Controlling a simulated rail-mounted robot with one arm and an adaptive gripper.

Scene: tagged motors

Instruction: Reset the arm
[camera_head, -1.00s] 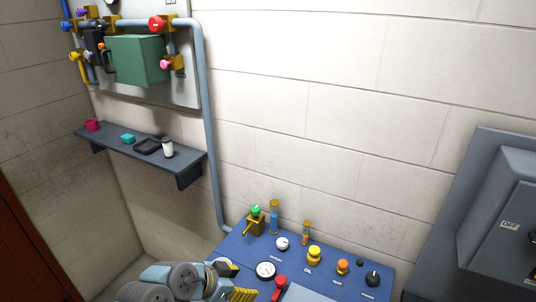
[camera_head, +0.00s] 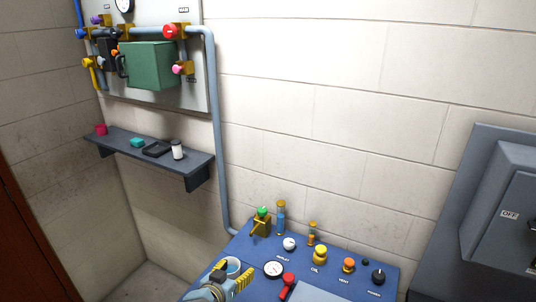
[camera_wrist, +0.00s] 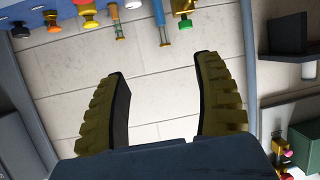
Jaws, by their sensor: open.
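My gripper (camera_head: 232,281) is low in the head view, over the left front part of the blue control panel (camera_head: 241,252). In the wrist view my gripper (camera_wrist: 160,95) shows two yellow ribbed fingers spread wide apart, with nothing between them but the block wall behind. It is open and empty. Most of my arm is outside the head view.
The panel carries a green-topped valve (camera_head: 262,215), a gauge (camera_head: 273,269), a red lever (camera_head: 288,281) and several knobs. A dark shelf (camera_head: 195,163) with small items is on the wall. A grey cabinet (camera_head: 490,215) stands at right.

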